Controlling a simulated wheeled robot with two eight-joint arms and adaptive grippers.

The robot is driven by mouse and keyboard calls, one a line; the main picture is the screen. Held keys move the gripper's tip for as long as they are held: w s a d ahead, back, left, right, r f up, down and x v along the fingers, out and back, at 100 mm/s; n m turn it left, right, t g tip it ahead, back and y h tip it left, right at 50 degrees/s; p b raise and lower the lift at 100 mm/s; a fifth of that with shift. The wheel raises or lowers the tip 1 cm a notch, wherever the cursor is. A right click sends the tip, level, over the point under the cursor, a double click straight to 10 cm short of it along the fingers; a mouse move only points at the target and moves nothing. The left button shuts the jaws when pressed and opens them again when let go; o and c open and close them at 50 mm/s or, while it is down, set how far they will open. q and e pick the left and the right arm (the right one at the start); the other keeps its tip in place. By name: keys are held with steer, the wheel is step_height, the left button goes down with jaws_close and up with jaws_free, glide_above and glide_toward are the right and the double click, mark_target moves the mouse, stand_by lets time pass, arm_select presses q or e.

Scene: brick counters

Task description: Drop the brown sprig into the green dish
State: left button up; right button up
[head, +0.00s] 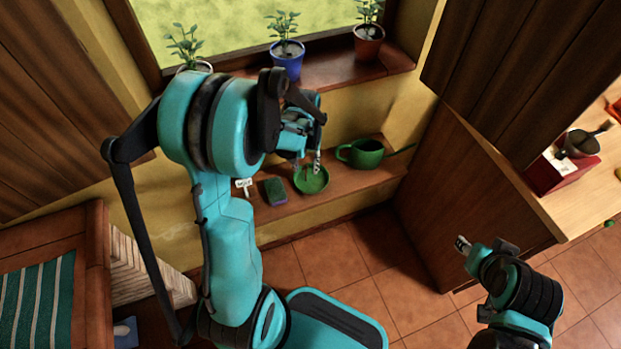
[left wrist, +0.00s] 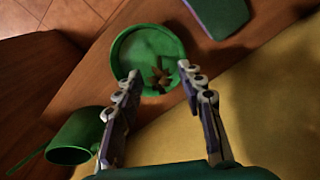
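The green dish (head: 314,184) sits on the low wooden ledge under the window. It also shows in the left wrist view (left wrist: 128,50). The brown sprig (left wrist: 159,80) appears inside the dish, near its rim on the gripper side; it is too small to make out clearly in the head view. My left gripper (head: 307,166) is just above the dish. In the left wrist view my left gripper (left wrist: 160,76) has its fingers spread apart, with a gap on both sides of the sprig. My right gripper (head: 463,243) is over the floor, away from the dish.
A green watering can (head: 362,154) stands right of the dish. A purple-and-green sponge-like block (head: 275,191) and a small white label (head: 243,184) lie to its left. Potted plants, one in a blue pot (head: 287,62), line the windowsill above. A wooden cabinet bounds the right.

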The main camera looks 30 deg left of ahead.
arm_select(q)
steer(key=shift+r, duration=0.1)
step_height(320, 180, up, 12)
stand_by(0.5)
stand_by(0.4)
steer(key=s+d+r+m+t, duration=0.3)
steer(key=s+d+t, duration=0.4)
steer(key=s+d, duration=0.3)
steer(key=shift+s+d+m, duration=0.3)
steer(key=shift+s+m, duration=0.2)
steer(key=shift+s, duration=0.05)
stand_by(1.3)
